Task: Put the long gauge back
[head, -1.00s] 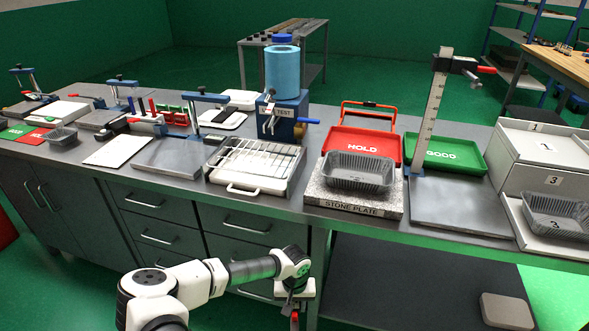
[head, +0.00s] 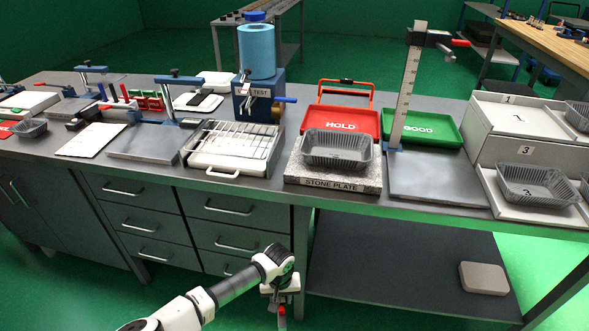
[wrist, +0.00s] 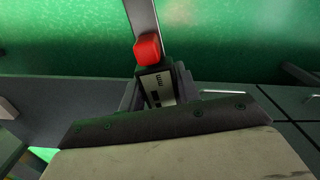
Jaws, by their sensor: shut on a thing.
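My gripper (head: 281,298) hangs low in front of the bench drawers in the head view, below the worktop. In the wrist view my gripper (wrist: 160,92) is shut on a gauge (wrist: 158,82) with an "mm" marking, a red end piece (wrist: 147,48) and a grey metal strip reaching to the top edge. In the head view only a small red part (head: 282,311) of the gauge shows clearly below the gripper; its full length is not visible. A small rack with coloured upright pieces (head: 147,101) stands on the bench at left; I cannot tell whether it holds gauges.
Numbered steps (head: 520,118) stand at right. Drawers (head: 150,205) face me.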

